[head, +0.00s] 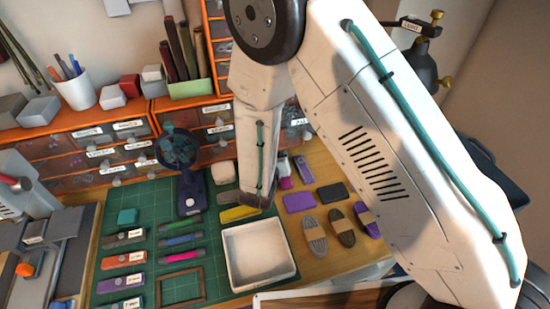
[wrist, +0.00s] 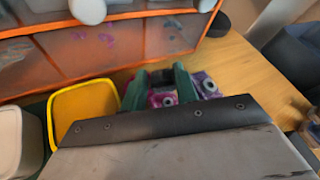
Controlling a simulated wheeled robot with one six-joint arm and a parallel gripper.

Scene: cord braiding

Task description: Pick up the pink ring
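In the wrist view, my gripper (wrist: 159,88) has its two dark green fingers apart. A pink, round-looking thing with a pale centre (wrist: 166,100) shows between and just beyond the fingers, partly covered by them and by the dark gripper edge. I take it to be the pink ring, but its full shape is hidden. I cannot tell whether the fingers touch it. A similar purple piece (wrist: 207,86) lies to its right. In the head view, a small pink thing (head: 285,183) shows just right of my arm's lower link; my fingers are not clearly visible there.
A yellow container (wrist: 82,108) is left of the fingers, and orange-framed drawers (wrist: 120,50) stand close behind. In the head view, a white tray (head: 290,262), purple block (head: 299,202) and several cord bundles (head: 314,236) lie nearby. Bare wood (wrist: 235,65) is at right.

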